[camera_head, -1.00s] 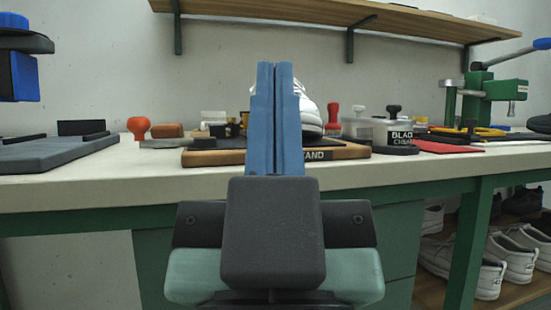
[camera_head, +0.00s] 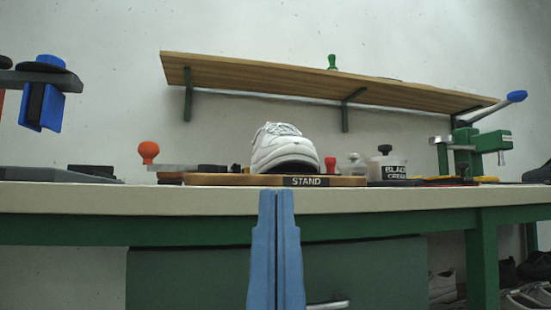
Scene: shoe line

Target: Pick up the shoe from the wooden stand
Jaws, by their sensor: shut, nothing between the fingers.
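A white shoe (camera_head: 283,150) with white laces sits on the wooden stand (camera_head: 345,181), which has a black label reading "STAND". The stand lies on the bench top near its front edge. My gripper (camera_head: 276,192) is in the lower middle of the view with its two blue fingers together and nothing between them. Its tips show just below the stand, in front of the bench's front edge, apart from the shoe.
The pale bench (camera_head: 400,199) runs across the view. An orange-knobbed tool (camera_head: 149,152) stands left of the stand. A jar of black cream (camera_head: 388,169) and a green press (camera_head: 475,145) stand to the right. A wooden shelf (camera_head: 300,82) hangs above. White shoes (camera_head: 525,302) sit below the bench.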

